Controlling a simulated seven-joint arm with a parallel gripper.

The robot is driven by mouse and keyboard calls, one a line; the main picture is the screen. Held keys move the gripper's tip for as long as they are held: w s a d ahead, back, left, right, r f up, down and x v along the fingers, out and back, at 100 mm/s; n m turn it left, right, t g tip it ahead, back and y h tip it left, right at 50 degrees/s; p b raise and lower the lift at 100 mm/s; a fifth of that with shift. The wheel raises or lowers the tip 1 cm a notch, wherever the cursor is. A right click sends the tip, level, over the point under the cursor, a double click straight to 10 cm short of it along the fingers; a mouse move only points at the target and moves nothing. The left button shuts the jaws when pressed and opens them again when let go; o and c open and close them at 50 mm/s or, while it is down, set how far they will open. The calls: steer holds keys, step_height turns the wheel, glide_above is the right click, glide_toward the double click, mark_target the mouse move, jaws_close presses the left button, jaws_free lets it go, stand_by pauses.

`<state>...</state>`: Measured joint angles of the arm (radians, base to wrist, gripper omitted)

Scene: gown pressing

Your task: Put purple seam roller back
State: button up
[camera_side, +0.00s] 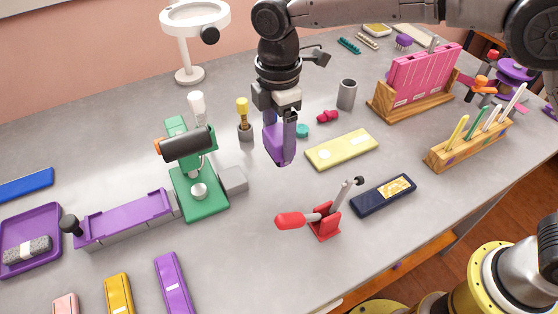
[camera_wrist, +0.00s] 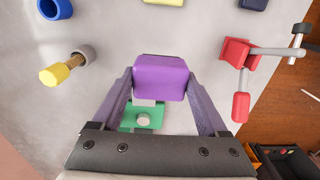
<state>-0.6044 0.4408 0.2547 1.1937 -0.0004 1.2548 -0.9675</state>
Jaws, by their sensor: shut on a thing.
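My gripper (camera_side: 283,122) hangs above the middle of the table, behind the red clamp. It is shut on a purple block-like piece, which I take for the purple seam roller (camera_side: 279,146). In the wrist view the purple piece (camera_wrist: 160,77) sits between both fingertips, with a small pale part below it. Its roller end cannot be made out. The piece is apart from the things around it, and its height over the table is hard to judge.
A green press (camera_side: 203,190) with a purple bed (camera_side: 125,218) stands left. A yellow-handled tool (camera_side: 243,115), grey cup (camera_side: 347,94) and yellow pad (camera_side: 342,149) are near. A red clamp (camera_side: 325,222) and navy case (camera_side: 384,194) stand in front. The front middle is clear.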

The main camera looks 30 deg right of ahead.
mark_target(279, 133)
steer(key=shift+f, duration=3)
steer(key=shift+f, duration=0.15)
steer(key=o, duration=1.4)
step_height(279, 133, up, 12)
steer(key=shift+f, duration=0.2)
steer(key=shift+r, duration=0.35)
